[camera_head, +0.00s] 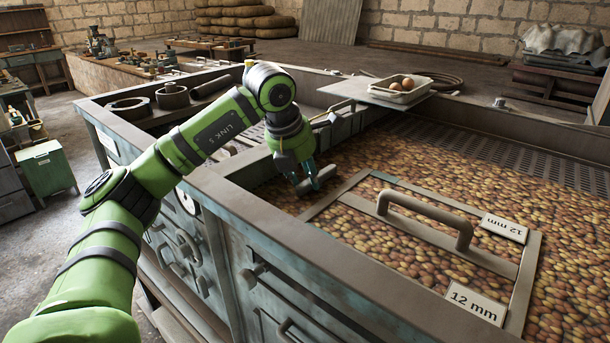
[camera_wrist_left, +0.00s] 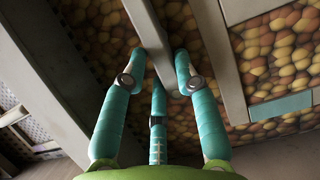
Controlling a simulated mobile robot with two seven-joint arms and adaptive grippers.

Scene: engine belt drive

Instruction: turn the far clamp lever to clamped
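A short grey bar, which looks like the far clamp lever (camera_head: 325,177), lies near the far left corner of a screen frame (camera_head: 338,193). My left gripper (camera_head: 308,180) reaches down over it, fingers at the bar. In the left wrist view the bar (camera_wrist_left: 152,35) runs between the teal fingers of my left gripper (camera_wrist_left: 160,62), one on each side and a third near its end. I cannot tell whether the fingers press on it. The lever's pivot and its clamped or unclamped state are not clear. My right gripper is not in view.
The frame carries a grey handle (camera_head: 425,212) and two "12 mm" plates (camera_head: 475,304). Round brown-yellow produce (camera_head: 570,240) fills the bin around it. The bin's metal rim (camera_head: 290,240) runs close along the near side. A small tray (camera_head: 400,90) with brown eggs stands behind.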

